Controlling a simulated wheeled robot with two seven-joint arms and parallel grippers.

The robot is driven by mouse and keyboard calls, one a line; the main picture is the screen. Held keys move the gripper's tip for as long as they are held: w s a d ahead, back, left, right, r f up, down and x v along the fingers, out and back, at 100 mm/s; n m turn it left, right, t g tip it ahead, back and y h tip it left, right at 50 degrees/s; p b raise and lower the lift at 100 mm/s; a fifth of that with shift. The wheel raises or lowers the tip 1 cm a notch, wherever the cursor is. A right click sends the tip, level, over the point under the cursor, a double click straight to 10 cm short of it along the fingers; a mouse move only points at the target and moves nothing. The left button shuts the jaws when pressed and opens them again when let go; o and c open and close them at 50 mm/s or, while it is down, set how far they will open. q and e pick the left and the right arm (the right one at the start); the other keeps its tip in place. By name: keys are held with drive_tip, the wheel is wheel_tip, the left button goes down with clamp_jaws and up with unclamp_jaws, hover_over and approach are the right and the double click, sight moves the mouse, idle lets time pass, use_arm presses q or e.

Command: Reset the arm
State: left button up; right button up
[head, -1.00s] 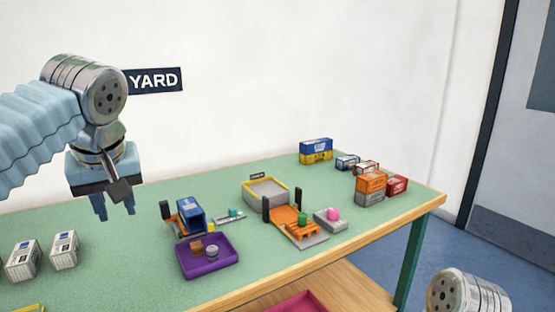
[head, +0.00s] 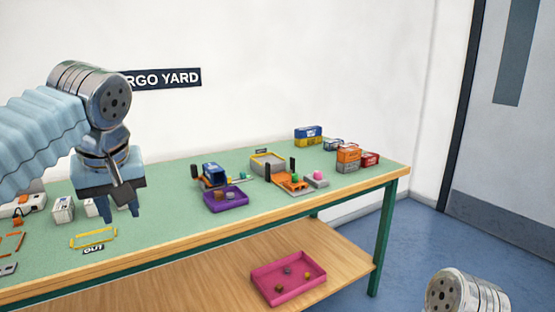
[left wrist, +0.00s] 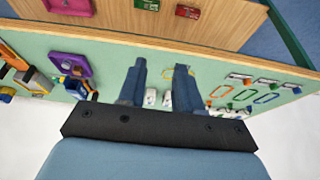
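My left gripper (head: 123,213) hangs fingers-down over the left part of the green table (head: 170,232) in the head view. Its two fingers are apart with nothing between them. The left wrist view also shows the left gripper's blue fingers (left wrist: 158,85) spread and empty, with the table below them. Of my right arm only a metal joint shows at the lower right of the head view; its gripper is out of the picture.
A purple tray (head: 226,199), an orange crane (head: 291,184), a grey bin (head: 268,164) and stacked containers (head: 347,154) stand along the table. White containers (head: 63,210) and a yellow "OUT" frame (head: 92,238) are near my left gripper. A pink tray (head: 289,278) lies on the lower shelf.

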use_arm(q)
drive_tip(key=w+d+f+m+h, duration=0.1)
drive_tip(key=w+d+f, duration=0.15)
drive_tip(key=f, duration=0.35)
drive_tip(key=w+d+f+m+g, duration=0.1)
drive_tip(key=w+d+f, duration=0.1)
drive_tip(key=w+f, duration=0.3)
drive_tip(key=w+d+f+m+h, duration=0.1)
drive_tip(key=w+d+f, duration=0.1)
drive_tip(key=f, duration=0.4)
drive_tip(key=s+d+f+m+g+h, duration=0.15)
drive_tip(key=d+f, duration=0.25)
drive_tip(key=f, duration=0.8)
drive_tip(key=s+d+f+m+h, duration=0.1)
drive_tip(key=d+f+h, duration=0.15)
drive_tip(key=f, duration=1.05)
drive_tip(key=s+d+f+n, duration=0.1)
drive_tip(key=s+d+f, duration=0.1)
drive_tip(key=s+f, duration=1.7)
drive_tip(key=shift+s+d+f+g, duration=0.25)
drive_tip(key=shift+s+f+g, duration=0.1)
drive_tip(key=shift+f, duration=0.1)
drive_tip(key=shift+a, duration=0.1)
